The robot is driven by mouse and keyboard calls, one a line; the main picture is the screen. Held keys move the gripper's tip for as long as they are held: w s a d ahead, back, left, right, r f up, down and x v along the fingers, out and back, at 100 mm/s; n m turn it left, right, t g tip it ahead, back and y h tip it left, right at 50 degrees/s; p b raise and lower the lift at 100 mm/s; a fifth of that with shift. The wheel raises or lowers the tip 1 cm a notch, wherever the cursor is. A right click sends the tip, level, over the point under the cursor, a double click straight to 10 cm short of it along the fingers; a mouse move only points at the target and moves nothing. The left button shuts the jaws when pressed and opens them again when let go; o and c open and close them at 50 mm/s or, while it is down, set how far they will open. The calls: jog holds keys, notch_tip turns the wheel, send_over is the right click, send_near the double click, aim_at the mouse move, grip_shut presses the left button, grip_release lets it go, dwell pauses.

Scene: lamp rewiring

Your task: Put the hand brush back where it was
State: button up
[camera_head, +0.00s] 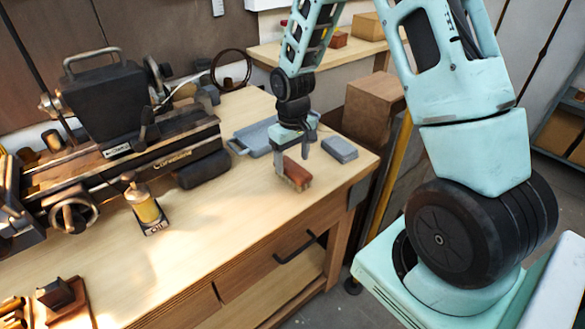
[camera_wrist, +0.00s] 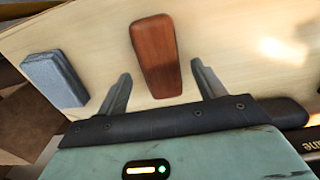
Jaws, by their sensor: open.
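The hand brush (camera_head: 297,175) has a reddish-brown wooden back and lighter bristles. It is on the pale workbench (camera_head: 225,205), near the right part of its front edge, bristles down. In the wrist view the brush (camera_wrist: 156,55) shows its brown back, lying lengthwise between and beyond the fingers. My gripper (camera_head: 291,160) is open just above and around the brush. The wrist view shows its two fingers (camera_wrist: 161,82) spread on either side of the brush, with gaps, so no grip shows. Whether a fingertip touches it, I cannot tell.
A blue-grey tray (camera_head: 252,139) lies behind the gripper. A grey block (camera_head: 339,149) lies to its right, also in the wrist view (camera_wrist: 55,80). A dark lathe (camera_head: 130,150) fills the bench's left, with an oil bottle (camera_head: 146,207) in front. Bare bench lies between.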

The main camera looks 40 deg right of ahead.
aim_at(293, 167)
notch_tip(293, 167, up, 8)
jog(key=f, duration=0.1)
jog(key=s+a+r+n, duration=0.1)
jog(key=s+a+r, duration=0.15)
jog(key=a, duration=0.45)
jog(key=s+a+r+n, duration=0.2)
jog(key=s+a, duration=0.1)
jog(key=a, duration=0.3)
jog(key=s+a+r+n, duration=0.1)
jog(key=s+a+n, duration=0.1)
jog(key=s+a, duration=0.3)
jog(key=s+a+r+n, duration=0.1)
jog(key=s+a, duration=0.5)
jog(key=s, duration=0.7)
jog(key=shift+s+a+n+y+b, duration=0.2)
jog(key=shift+s+n+y+b, duration=0.15)
jog(key=shift+n, duration=0.25)
